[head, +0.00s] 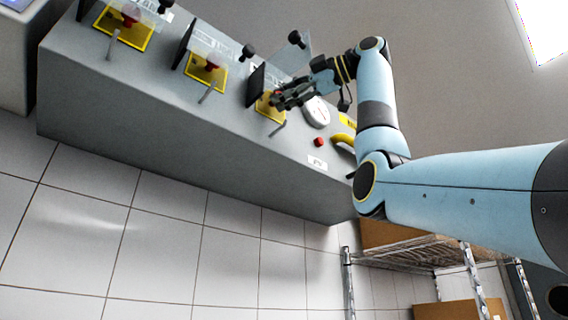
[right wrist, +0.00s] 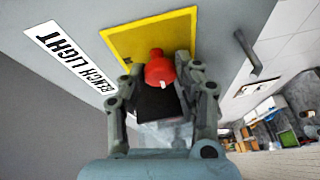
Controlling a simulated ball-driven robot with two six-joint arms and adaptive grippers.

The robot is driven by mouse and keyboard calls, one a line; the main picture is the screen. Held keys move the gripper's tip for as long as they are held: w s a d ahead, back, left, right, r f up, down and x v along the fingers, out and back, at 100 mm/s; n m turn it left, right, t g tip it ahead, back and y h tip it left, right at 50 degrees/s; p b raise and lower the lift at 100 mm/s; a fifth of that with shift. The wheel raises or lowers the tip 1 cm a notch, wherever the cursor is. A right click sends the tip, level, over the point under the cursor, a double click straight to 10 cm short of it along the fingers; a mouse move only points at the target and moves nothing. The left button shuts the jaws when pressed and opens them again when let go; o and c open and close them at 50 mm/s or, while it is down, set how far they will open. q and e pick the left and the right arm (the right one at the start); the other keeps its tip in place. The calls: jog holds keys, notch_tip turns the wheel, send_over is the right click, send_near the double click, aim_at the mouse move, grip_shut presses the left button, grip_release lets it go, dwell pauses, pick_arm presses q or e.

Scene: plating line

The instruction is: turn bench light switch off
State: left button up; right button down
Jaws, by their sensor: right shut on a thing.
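The bench light switch is a red knob (right wrist: 160,70) on a yellow plate (right wrist: 125,42), beside a white label reading BENCH LIGHT (right wrist: 70,66) in the right wrist view. My right gripper (right wrist: 155,82) has a finger on each side of the red knob and is shut on it. A black part below the knob lies between the fingers. My left gripper is not in view.
Two similar stations with yellow plates (head: 125,36) (head: 206,80) and clear covers stand to the left. A grey lever (head: 278,130) sticks out by the rightmost plate. A round white dial (head: 316,112), a red button (head: 319,142) and a yellow handle (head: 343,139) lie to the right.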

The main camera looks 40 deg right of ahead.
jog(key=c, duration=1)
grip_release()
jog(key=shift+f, duration=0.1)
jog(key=shift+o, duration=0.2)
jog(key=v, duration=1.1)
jog(key=shift+s+d, duration=0.15)
jog(key=shift+s, duration=0.25)
